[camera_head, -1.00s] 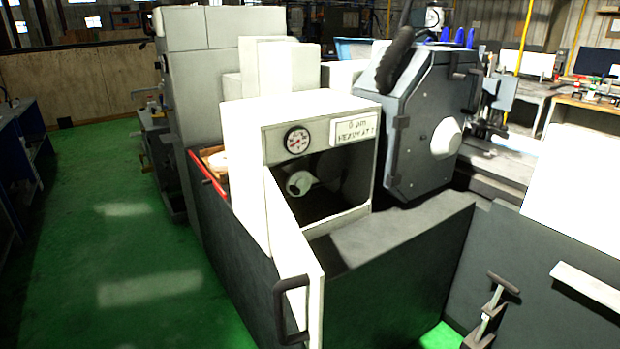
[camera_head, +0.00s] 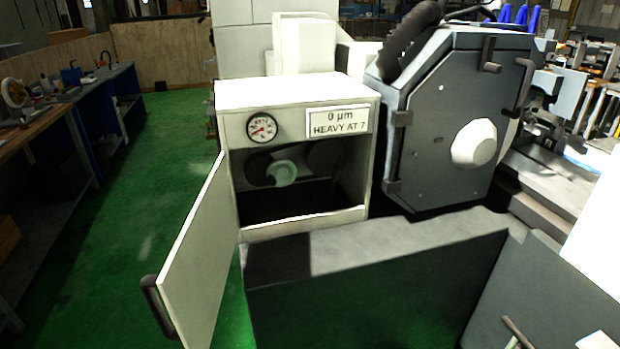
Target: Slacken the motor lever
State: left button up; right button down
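A white cabinet (camera_head: 290,90) stands open at the middle. Its door (camera_head: 195,260) is swung out to the left, with a dark handle (camera_head: 155,310) at its outer edge. Inside, a pale round part (camera_head: 282,173) sits in front of dark round shapes that look like pulleys. The inside is in shadow, and I cannot make out a motor lever there for sure. Neither of my grippers is in view.
A dark grey machine guard (camera_head: 375,290) blocks the front right. A grey wheel housing (camera_head: 455,120) stands right. Green floor (camera_head: 120,215) is clear at left, beside a workbench (camera_head: 50,120).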

aim_at(336, 168)
jog(key=k+l, duration=0.3)
jog(key=k, duration=0.15)
jog(key=k+l, duration=0.25)
jog(key=k, duration=0.25)
jog(key=i+l, duration=0.2)
jog(key=i, duration=0.3)
jog(key=i+l, duration=0.2)
jog(key=i, duration=0.35)
jog(key=i+l, duration=0.2)
jog(key=i, duration=0.3)
jog(key=i+l, duration=0.2)
jog(key=i, duration=0.35)
